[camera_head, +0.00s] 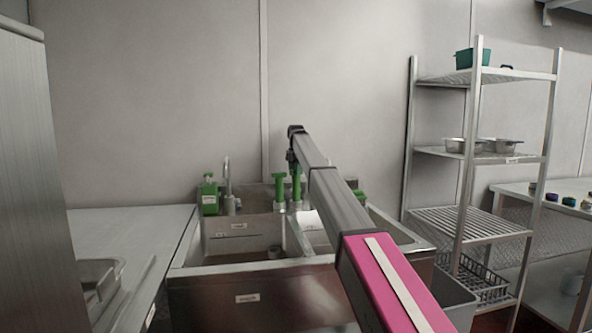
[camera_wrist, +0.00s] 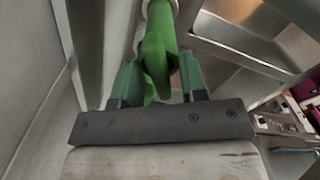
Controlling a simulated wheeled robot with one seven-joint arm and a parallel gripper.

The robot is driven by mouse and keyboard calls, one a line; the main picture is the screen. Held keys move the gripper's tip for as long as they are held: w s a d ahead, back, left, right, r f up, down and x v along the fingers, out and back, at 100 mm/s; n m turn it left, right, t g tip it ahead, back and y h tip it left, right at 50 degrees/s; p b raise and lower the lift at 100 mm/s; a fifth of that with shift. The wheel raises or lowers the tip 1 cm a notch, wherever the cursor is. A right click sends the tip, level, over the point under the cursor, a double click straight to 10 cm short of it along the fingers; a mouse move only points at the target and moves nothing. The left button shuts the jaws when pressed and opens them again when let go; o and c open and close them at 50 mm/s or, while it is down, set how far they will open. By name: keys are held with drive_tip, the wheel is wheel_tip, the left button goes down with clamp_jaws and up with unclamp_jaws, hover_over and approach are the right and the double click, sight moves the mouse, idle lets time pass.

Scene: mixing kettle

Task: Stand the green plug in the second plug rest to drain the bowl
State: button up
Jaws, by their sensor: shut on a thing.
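A green plug with a T-shaped top (camera_head: 279,186) stands upright in a pale holder at the back rim of the double sink. A second green upright piece (camera_head: 297,187) stands just right of it, under my gripper (camera_head: 294,165). In the wrist view, my gripper (camera_wrist: 160,76) is shut on a green plug handle (camera_wrist: 157,48), between its two green fingers. A pale collar surrounds the plug beyond the fingers. I cannot tell whether the held plug is seated. The left bowl (camera_head: 225,245) shows in the head view. My arm hides much of the right bowl.
A green dispenser (camera_head: 209,195) and a tap (camera_head: 228,185) stand at the sink's back left. A steel counter (camera_head: 130,232) lies at left. A wire shelf (camera_head: 470,222) with pans stands at right. The wall is close behind the sink.

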drive_tip(key=shift+f, duration=0.5)
idle(0.3)
drive_tip(key=o, duration=1.6)
drive_tip(key=shift+c, duration=0.2)
drive_tip(key=shift+r, duration=0.1)
drive_tip(key=shift+r, duration=3.4)
